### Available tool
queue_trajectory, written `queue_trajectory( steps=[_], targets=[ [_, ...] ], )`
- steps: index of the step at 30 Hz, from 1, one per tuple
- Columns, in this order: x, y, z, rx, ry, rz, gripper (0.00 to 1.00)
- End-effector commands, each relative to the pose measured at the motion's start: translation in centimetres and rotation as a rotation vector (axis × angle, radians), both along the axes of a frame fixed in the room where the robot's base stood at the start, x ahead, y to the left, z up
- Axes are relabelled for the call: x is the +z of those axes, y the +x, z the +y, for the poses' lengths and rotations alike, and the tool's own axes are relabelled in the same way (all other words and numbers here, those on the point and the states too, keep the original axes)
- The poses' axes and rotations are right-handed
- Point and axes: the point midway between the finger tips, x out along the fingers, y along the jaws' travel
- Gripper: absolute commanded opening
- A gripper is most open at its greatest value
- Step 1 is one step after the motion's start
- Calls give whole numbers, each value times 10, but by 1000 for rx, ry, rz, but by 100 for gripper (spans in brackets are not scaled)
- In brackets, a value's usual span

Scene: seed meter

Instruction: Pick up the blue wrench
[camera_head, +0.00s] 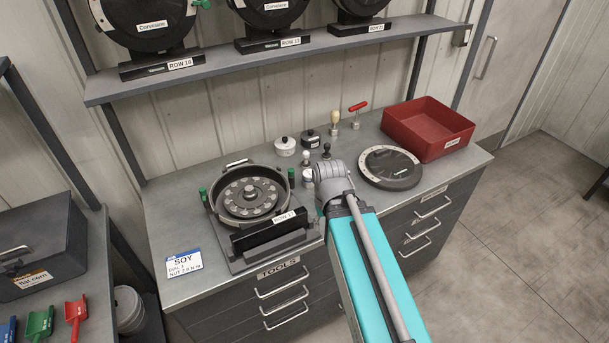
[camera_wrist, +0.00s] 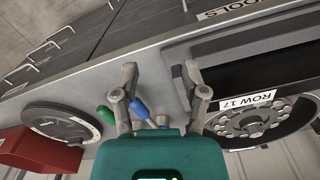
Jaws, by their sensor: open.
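A blue handle (camera_wrist: 140,108), which looks like the blue wrench, lies on the bench top in the wrist view. It shows between my gripper's fingers, nearer the left one, and its lower part is hidden behind my gripper body. My gripper (camera_wrist: 160,72) is open, with nothing seen held between the fingertips. In the head view my arm covers this part of the bench, so neither the wrench nor my fingertips show there.
A green handle (camera_wrist: 105,115) lies just left of the blue one. The seed meter (camera_head: 250,195) stands left of my arm, a round lid (camera_head: 390,167) and red bin (camera_head: 428,128) to the right. Small knobs and tools stand behind. A shelf (camera_head: 270,58) overhangs the back.

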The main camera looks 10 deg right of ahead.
Motion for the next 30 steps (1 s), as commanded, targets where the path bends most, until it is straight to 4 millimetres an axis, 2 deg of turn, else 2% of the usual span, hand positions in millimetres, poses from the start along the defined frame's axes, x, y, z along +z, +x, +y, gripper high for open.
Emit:
queue_trajectory(
  steps=[11,14,17,18,20,23,30],
  targets=[
    [0,0,0,0,0,0,57],
    [0,2,0,-3,-1,-2,76],
    [1,13,0,-18,-8,-14,94],
    [2,20,1,-30,-12,-22,100],
    [4,35,-4,-59,-22,-40,100],
    [8,70,-6,-121,-44,-86,100],
    [23,174,2,-309,-89,-243,100]
  ],
)
